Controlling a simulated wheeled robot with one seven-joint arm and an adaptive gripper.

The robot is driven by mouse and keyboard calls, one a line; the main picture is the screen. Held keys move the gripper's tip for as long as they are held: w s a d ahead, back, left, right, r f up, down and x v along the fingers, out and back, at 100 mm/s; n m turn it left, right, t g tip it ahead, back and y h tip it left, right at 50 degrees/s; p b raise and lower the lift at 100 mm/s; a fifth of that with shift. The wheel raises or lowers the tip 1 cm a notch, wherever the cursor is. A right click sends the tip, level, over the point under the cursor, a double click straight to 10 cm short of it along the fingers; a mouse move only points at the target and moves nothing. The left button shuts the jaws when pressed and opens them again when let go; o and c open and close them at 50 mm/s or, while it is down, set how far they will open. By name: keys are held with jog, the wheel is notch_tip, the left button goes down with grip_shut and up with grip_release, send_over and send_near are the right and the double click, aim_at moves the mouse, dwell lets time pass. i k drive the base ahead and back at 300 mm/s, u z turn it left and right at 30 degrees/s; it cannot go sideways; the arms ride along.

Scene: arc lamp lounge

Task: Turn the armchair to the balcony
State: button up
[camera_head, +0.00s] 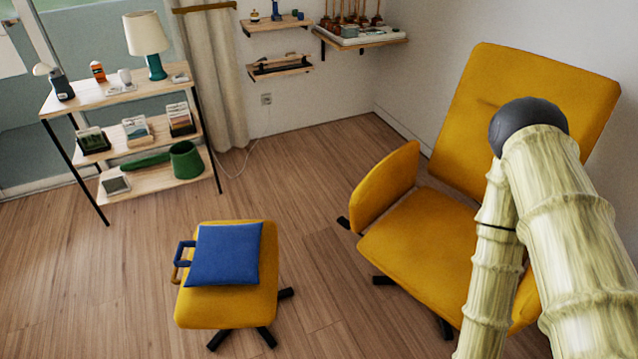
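The yellow armchair (423,262) stands at the right on a dark swivel base with several feet. Its tall back (470,130) leans toward the right wall, and its seat faces the lower left of the picture. One side armrest (385,185) shows on the left; the other side is mostly hidden behind my arm. At the far left, large glass panes (20,110) in a pale frame look like the balcony side; I cannot tell if they open. My pale, ribbed arm with a dark joint crosses in front of the chair. My gripper is outside the picture.
A yellow footstool (210,312) with a blue cushion (225,254) stands left of the chair. A shelf unit (100,98) with a lamp (147,40) and small items stands by the glass. Wall shelves (280,67) hang behind. Bare wood floor (310,180) lies between.

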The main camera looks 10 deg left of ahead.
aim_at(428, 245)
jog(key=u, duration=0.95)
jog(key=i, duration=0.6)
jog(key=z, duration=0.25)
